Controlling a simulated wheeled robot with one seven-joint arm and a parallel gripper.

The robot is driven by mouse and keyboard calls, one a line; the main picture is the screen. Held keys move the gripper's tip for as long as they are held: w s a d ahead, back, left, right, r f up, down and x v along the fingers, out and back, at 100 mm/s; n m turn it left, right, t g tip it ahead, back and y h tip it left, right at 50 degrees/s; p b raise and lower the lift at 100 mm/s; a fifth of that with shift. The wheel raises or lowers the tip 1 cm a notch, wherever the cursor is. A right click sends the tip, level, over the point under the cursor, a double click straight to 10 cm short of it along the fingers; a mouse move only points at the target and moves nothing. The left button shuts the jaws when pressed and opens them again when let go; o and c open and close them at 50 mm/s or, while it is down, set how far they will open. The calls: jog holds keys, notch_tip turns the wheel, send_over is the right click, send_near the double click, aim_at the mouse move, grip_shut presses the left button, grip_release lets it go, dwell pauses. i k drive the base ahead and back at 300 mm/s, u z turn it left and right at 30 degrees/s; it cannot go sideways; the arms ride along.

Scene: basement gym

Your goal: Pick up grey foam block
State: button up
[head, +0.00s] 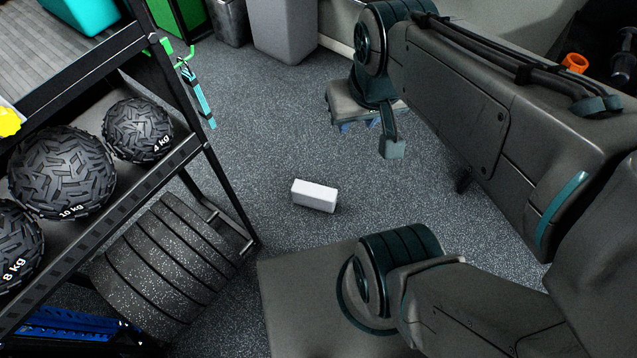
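The grey foam block (314,196) is a small, pale, almost white brick. It lies flat on the dark speckled floor, near the middle of the head view, with nothing touching it. My gripper (357,127) hangs from the end of my arm, above and slightly right of the block in the picture, clear of it. Its two short bluish fingertips show under the hand with a gap between them. The gripper looks open, and I see nothing between the fingers.
A black rack (212,170) on the left holds textured medicine balls (62,172). Speckled weight plates (165,262) sit low beside it. Grey bins (284,30) stand at the back. An orange object (575,63) shows at the upper right. Floor around the block is clear.

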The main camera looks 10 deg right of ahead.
aim_at(317, 196)
jog(key=u, duration=3.35)
jog(key=k, duration=1.95)
jog(key=z, duration=1.5)
jog(key=i, duration=0.55)
jog(key=z, duration=0.05)
